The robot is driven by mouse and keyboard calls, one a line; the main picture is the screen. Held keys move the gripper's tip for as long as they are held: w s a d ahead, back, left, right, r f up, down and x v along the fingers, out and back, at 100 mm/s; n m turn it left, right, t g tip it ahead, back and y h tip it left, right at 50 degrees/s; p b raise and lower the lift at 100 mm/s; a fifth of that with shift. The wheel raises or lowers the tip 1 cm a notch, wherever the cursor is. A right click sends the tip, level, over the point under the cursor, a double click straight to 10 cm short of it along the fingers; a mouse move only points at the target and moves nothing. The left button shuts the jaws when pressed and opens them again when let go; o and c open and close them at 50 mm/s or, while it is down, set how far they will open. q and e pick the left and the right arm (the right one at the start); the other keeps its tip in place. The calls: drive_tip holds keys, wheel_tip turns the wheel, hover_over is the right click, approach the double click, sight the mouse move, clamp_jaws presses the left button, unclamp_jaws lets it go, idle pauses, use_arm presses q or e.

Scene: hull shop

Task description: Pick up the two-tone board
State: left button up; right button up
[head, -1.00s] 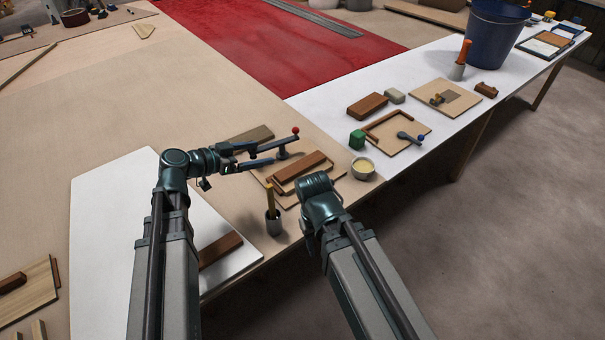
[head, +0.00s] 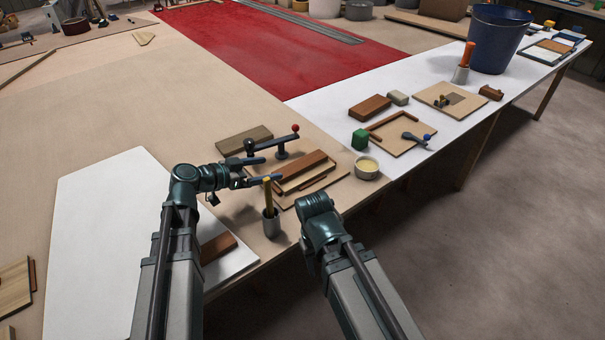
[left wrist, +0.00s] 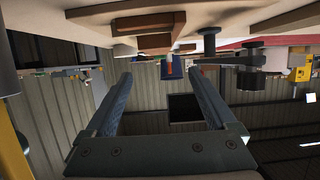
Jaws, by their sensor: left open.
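My left gripper (head: 264,170) is open over the workbench, with its fingers pointing right. In the left wrist view its fingers (left wrist: 160,108) are spread with nothing between them. Close by lies a tan board with a red-brown block (head: 305,166) on it; a grey-brown board (head: 244,139) lies behind the gripper. I cannot tell for sure which piece is the two-tone board. In the left wrist view, upside down, wooden pieces (left wrist: 128,25) show at the top, beyond the fingertips. My right arm ends near the bench's front edge; its gripper is not visible.
A bar with a red knob (head: 295,128) stands right behind the left gripper. A grey cup with a yellow handle (head: 269,222) stands in front of it. A white sheet (head: 100,240) lies left.

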sight(299, 165)
use_arm(q)
drive_tip(key=b+x, duration=0.1)
drive_tip(key=x, duration=0.4)
drive_tip(key=shift+f, duration=0.1)
drive_tip(key=shift+w+d+f, duration=0.1)
drive_tip(key=shift+w+d, duration=0.2)
drive_tip(key=shift+d, duration=0.1)
drive_tip(key=b+x, duration=0.2)
drive_tip(key=x, duration=0.2)
drive_tip(key=shift+d+f, duration=0.2)
drive_tip(key=shift+d, duration=0.1)
drive_tip(key=shift+w+d, duration=0.2)
drive_tip(key=shift+d, duration=0.1)
clamp_jaws()
